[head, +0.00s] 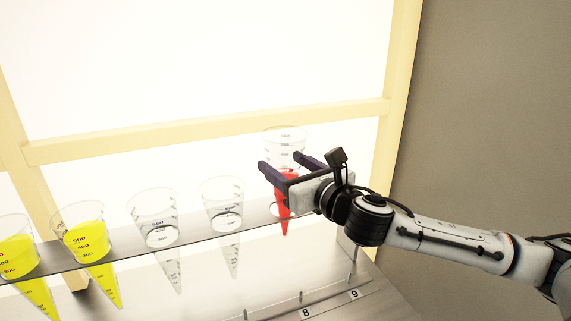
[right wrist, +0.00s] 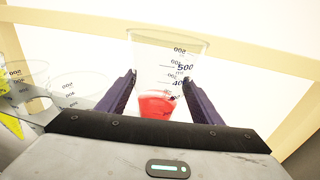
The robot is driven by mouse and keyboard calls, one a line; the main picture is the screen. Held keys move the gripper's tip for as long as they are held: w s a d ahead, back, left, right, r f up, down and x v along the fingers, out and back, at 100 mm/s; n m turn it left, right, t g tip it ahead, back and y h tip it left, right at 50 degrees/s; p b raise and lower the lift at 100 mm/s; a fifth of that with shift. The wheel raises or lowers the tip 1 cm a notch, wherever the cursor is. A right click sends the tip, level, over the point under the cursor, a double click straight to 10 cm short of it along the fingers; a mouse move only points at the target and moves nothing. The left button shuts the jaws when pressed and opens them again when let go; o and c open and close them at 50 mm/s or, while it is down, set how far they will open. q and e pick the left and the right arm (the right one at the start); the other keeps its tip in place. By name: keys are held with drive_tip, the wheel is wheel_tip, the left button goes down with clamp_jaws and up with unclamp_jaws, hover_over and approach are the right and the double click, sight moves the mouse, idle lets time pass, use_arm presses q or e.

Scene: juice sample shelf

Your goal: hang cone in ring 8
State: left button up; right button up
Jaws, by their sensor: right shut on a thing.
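A clear cone with red liquid (head: 285,145) is upright near the right end of the shelf in the head view. It also shows between the fingers in the right wrist view (right wrist: 158,100). My right gripper (head: 282,163) is shut on it, with one finger on each side (right wrist: 160,80). The cone's red tip shows below the level of the shelf strip (head: 190,233). Whether it passes through a ring or hangs in front of the strip I cannot tell. The number label 8 (head: 305,313) is on the lower front edge. My left gripper is not in view.
Two clear empty cones (head: 155,215) (head: 223,203) hang to the left of the red one. Two cones with yellow liquid (head: 84,235) (head: 15,248) hang farther left. Label 9 (head: 353,294) is right of label 8. A cream frame (head: 200,133) stands behind the shelf.

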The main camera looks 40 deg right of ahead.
wheel_tip(320, 180, down, 7)
drive_tip(key=b, duration=0.4)
drive_tip(key=shift+r, duration=0.2)
idle(2.2)
idle(0.6)
drive_tip(key=shift+f+b, duration=0.55)
drive_tip(key=shift+f, duration=0.4)
drive_tip(key=o, duration=1.6)
drive_tip(key=shift+r, duration=0.1)
